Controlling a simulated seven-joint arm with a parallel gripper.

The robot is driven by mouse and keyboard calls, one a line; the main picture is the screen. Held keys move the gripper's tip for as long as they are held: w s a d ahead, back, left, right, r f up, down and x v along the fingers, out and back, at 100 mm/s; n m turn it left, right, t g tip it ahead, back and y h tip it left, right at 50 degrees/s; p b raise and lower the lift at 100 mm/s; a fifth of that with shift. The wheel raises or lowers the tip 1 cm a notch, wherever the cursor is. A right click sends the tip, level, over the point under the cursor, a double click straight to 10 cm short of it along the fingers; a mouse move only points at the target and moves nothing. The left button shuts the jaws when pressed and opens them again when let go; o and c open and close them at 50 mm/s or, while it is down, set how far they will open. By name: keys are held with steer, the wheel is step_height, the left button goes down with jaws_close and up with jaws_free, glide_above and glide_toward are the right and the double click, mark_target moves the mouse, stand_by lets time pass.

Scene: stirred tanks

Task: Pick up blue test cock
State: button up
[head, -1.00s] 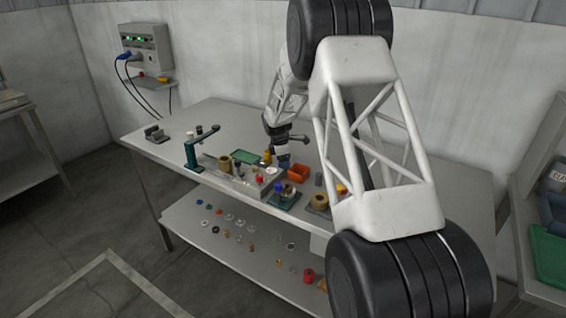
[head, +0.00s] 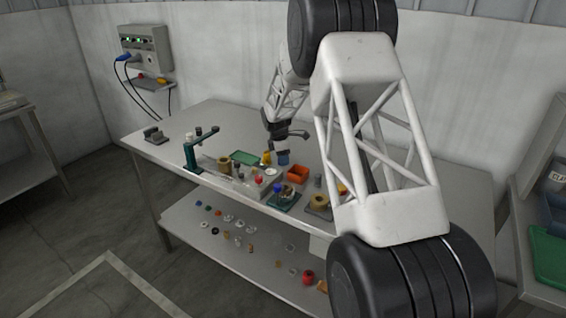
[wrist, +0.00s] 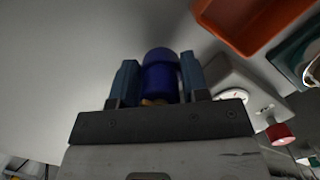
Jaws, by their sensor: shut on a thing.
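The blue test cock (wrist: 158,76) stands out between my gripper's two fingers in the wrist view, with a bit of brass at its base. My gripper (wrist: 159,84) is shut on it, one finger on each side. In the head view my gripper (head: 282,153) is over the back middle of the bench, and a small blue patch (head: 284,158) shows at its tip. The cock's lower part is hidden by the gripper body. The gap to the bench top is hard to judge.
An orange bin (head: 298,174) stands right of my gripper. A green tray (head: 244,158) and a brass-coloured part (head: 266,158) are to its left. In front are a green fixture (head: 284,203) and a red knob (wrist: 280,132).

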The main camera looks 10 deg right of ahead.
step_height(320, 180, up, 8)
steer(key=shift+f, duration=0.15)
stand_by(0.7)
step_height(320, 180, up, 3)
glide_above(255, 169)
steer(key=shift+f+n, duration=0.15)
steer(key=shift+n, duration=0.25)
steer(key=shift+w, duration=0.1)
steer(key=shift+f, duration=0.1)
steer(key=shift+f, duration=2.85)
steer(key=shift+f, duration=1.25)
stand_by(1.3)
